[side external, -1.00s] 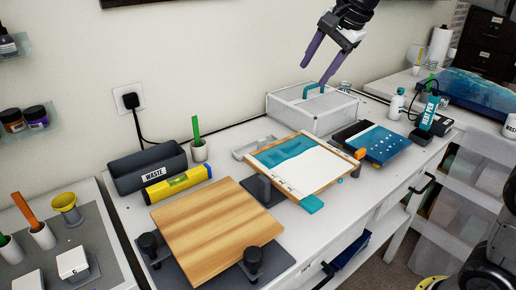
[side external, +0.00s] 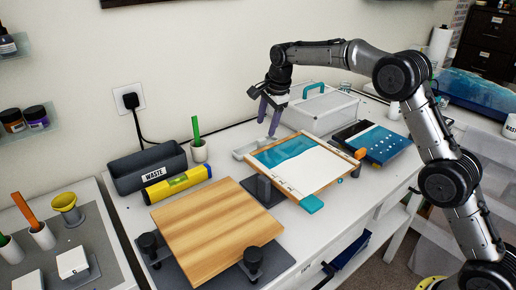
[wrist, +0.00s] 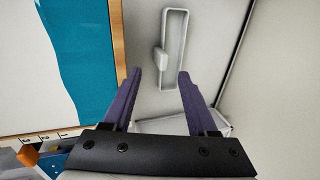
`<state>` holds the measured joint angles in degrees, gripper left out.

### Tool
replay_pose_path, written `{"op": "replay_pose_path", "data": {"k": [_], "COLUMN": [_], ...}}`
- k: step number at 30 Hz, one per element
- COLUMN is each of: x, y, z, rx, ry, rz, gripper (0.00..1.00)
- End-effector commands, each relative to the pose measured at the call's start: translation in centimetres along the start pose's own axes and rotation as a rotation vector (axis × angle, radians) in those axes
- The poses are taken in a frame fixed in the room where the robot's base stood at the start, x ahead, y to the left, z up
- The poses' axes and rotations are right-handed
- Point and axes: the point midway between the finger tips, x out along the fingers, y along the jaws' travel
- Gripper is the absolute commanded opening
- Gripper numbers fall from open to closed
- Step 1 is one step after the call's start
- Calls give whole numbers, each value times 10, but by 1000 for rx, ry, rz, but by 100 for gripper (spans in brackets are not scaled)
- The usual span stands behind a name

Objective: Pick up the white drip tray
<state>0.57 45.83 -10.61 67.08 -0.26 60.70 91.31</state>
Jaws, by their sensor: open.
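The white drip tray (side external: 243,150) lies on the white bench behind the framed blue-and-white panel, partly hidden by the panel. In the wrist view the tray (wrist: 174,35) is a long, narrow, shallow trough with a small block on its left side. My gripper (side external: 267,127) is open and empty, with purple fingers pointing down above the tray's right part. In the wrist view my gripper (wrist: 160,74) has its fingers spread apart, with the near end of the tray just beyond and between the tips; they appear apart from it.
A clear-sided case (side external: 325,110) with a teal handle is to the right. A green-handled cup (side external: 198,151) and a dark WASTE bin (side external: 146,170) are to the left. A wall is behind.

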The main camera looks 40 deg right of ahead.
Motion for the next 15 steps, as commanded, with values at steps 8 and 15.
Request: {"op": "replay_pose_path", "data": {"k": [8,15], "x": [31,56], "y": [0,-1], "z": [0,-5], "rx": [0,1], "ry": [0,0], "rz": [0,1], "gripper": [59,59]}}
